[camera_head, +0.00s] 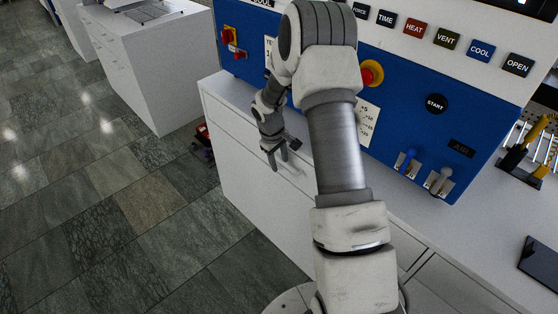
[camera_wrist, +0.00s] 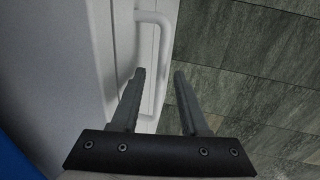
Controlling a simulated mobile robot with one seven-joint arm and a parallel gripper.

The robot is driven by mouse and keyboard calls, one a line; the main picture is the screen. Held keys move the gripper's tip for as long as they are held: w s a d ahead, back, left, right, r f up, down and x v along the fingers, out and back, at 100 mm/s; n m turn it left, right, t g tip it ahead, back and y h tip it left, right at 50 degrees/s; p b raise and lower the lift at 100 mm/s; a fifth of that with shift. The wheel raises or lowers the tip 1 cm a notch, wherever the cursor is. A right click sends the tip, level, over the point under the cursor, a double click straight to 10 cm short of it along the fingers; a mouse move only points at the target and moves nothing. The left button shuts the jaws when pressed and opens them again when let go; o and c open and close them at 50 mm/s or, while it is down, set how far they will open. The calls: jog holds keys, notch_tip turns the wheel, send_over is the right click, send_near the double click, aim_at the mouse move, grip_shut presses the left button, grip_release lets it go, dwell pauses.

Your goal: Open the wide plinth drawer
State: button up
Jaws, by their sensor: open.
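The white plinth under the blue press has a wide drawer front (camera_head: 244,139), which looks flush with the plinth in the head view. In the wrist view, a white bar handle (camera_wrist: 165,45) stands out from the white drawer front (camera_wrist: 122,40). My gripper (camera_head: 278,163) is in front of this face, pointing down, with its fingers apart. In the wrist view, the handle bar appears between the two open fingertips of my gripper (camera_wrist: 159,74). I cannot tell whether either finger touches it. My arm hides part of the plinth in the head view.
The blue press panel (camera_head: 400,110) with buttons and a red knob rises behind my arm. A white cabinet (camera_head: 165,75) stands across the aisle at the upper left. Dark tiled floor (camera_head: 130,220) left of the plinth is clear, apart from a small red-and-dark object (camera_head: 204,140) by the plinth.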

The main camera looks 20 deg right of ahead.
grip_shut()
dwell(1.3)
